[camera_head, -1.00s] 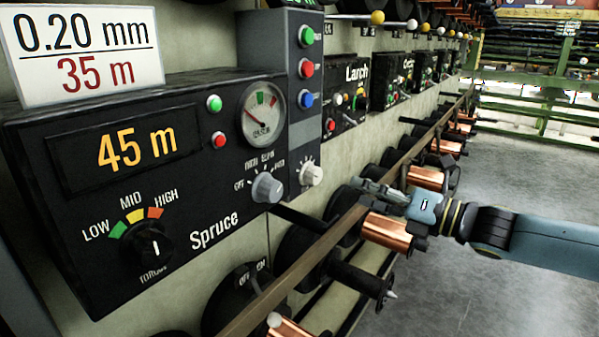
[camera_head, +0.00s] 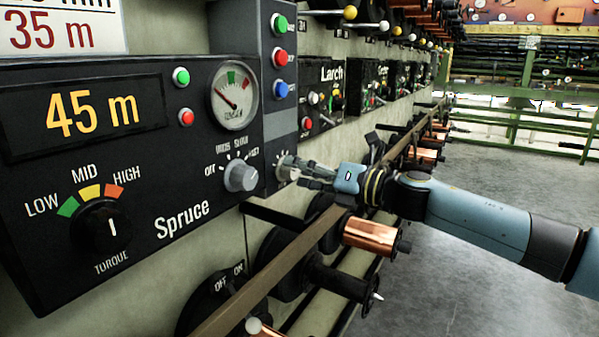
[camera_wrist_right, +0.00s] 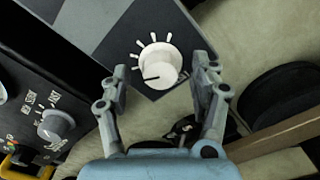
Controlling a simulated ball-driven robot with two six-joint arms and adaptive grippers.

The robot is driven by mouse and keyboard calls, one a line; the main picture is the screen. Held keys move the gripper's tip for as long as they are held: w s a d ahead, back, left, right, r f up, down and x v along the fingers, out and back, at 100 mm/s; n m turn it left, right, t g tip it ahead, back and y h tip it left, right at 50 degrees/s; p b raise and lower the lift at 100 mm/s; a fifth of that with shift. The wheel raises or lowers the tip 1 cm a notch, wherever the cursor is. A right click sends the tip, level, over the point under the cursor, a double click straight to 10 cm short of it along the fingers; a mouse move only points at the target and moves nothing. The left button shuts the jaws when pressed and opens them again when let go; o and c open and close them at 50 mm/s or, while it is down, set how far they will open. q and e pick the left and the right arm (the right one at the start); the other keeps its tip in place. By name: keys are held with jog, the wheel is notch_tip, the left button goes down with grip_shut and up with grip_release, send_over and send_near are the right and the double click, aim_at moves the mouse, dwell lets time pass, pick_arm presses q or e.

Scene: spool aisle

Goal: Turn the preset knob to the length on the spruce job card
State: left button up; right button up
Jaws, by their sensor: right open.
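The spruce job card (camera_head: 48,36) at top left is partly cut off; its red line reads 35 m. The amber display (camera_head: 88,116) on the Spruce box reads 45 m. In the wrist view, the right gripper (camera_wrist_right: 162,72) is open, one finger on each side of the knob, with gaps visible. My left gripper is not in view.
A grey selector knob (camera_head: 240,176) is just left of the white one. The black torque knob (camera_head: 100,226) is at lower left. Green, red and blue buttons (camera_head: 280,57) are above. A brown rail (camera_head: 270,284) and copper spools (camera_head: 368,232) lie below. Floor at right is clear.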

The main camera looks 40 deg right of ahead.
jog(key=shift+w+a, duration=0.2)
jog(key=shift+w, duration=0.2)
jog(key=c, duration=1.2)
